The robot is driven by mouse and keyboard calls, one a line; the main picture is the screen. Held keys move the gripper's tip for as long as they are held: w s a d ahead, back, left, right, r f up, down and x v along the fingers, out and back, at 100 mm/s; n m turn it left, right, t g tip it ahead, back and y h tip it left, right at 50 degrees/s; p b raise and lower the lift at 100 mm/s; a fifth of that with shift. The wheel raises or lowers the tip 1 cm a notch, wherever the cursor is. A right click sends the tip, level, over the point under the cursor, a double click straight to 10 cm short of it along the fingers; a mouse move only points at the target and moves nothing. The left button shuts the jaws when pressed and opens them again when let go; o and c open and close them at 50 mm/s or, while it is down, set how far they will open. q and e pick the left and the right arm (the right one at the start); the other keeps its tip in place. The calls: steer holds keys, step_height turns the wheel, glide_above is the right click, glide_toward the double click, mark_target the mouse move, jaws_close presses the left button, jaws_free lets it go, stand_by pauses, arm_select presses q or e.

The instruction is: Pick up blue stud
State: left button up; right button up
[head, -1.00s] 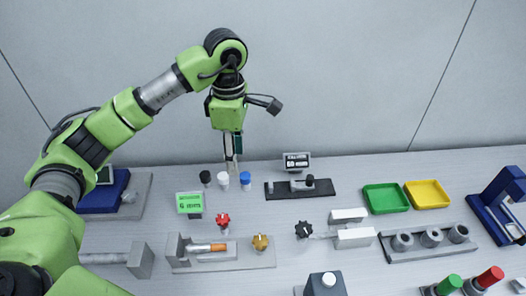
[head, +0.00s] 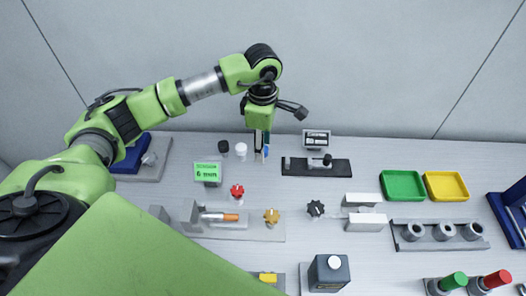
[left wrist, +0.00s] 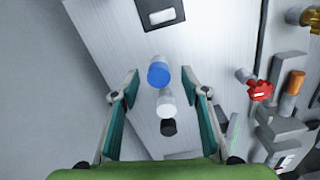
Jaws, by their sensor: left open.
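The blue stud (left wrist: 158,76) shows its round blue top in the left wrist view, between the fingertips of my left gripper (left wrist: 160,74), with a gap on both sides. In the head view my left gripper (head: 261,150) points down at the blue stud (head: 265,152), which its fingers mostly hide. The gripper is open and holds nothing. The white stud (head: 241,149) and the black stud (head: 224,147) stand in a row to its left. In the left wrist view the white stud (left wrist: 166,103) and black stud (left wrist: 168,128) lie nearer the palm.
A green display (head: 207,172), red knob (head: 237,191) and yellow knob (head: 271,216) are in front. Green (head: 402,186) and yellow (head: 446,187) trays lie right. The wall is close behind.

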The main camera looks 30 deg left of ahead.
arm_select(q)
steer(key=shift+w+d+f+p, duration=0.15)
steer(key=shift+f+p, duration=0.2)
steer(key=shift+f, duration=1.4)
jaws_close()
